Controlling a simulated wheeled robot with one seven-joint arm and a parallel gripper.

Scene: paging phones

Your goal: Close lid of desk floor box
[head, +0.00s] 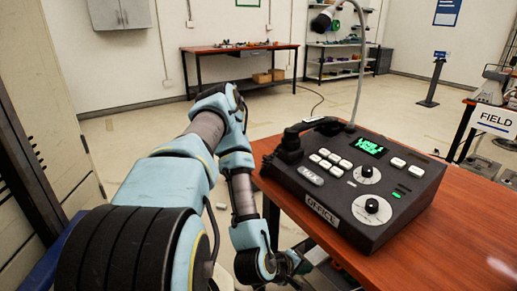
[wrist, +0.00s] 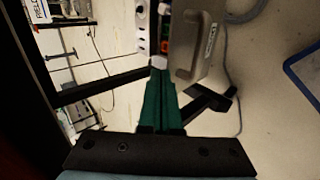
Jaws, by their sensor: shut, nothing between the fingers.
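The floor box shows at the top of the wrist view. Its socket panel (wrist: 142,36), with white, red and green parts, is exposed. Its grey metal lid (wrist: 213,30) is open to the right of the sockets and has a raised handle and a small label. My gripper (wrist: 157,72) is shut and empty, its two green fingers side by side. The fingertips appear at the lower end of the sockets, close to the lid's left edge; I cannot tell whether they touch. In the head view my gripper (head: 298,264) is low beside the desk, and the box is largely hidden there.
The wooden desk (head: 455,215) with the black paging phone (head: 345,185) stands right of my arm. Dark desk legs (wrist: 105,86) cross the wrist view near my fingers. A grey cable (wrist: 228,75) runs beside the lid. Open floor (head: 270,110) lies beyond.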

